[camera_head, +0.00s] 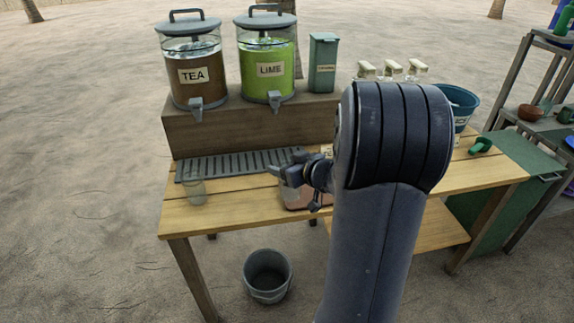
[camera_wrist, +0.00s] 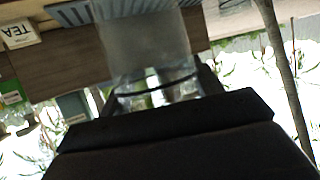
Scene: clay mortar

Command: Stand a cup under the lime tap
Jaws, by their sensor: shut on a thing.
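The lime dispenser (camera_head: 265,62) is a clear jar of green liquid labelled LIME. Its grey tap (camera_head: 275,99) hangs over the front of a wooden riser. The slatted drip tray (camera_head: 240,164) lies on the table below the taps and also shows in the wrist view (camera_wrist: 70,13). My gripper (camera_head: 293,180) is near the tray's right end, shut on a clear cup (camera_wrist: 145,48). In the wrist view the cup sits between the fingers; in the head view it is small and partly hidden by the gripper. Another clear cup (camera_head: 194,189) stands on the table's left, before the tray.
The tea dispenser (camera_head: 192,75) stands left of the lime one. A green canister (camera_head: 323,64) stands right of it on the riser (camera_head: 250,128). A blue bucket (camera_head: 459,103) is at the table's right. A grey bucket (camera_head: 267,275) is on the ground. My arm hides the table's middle.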

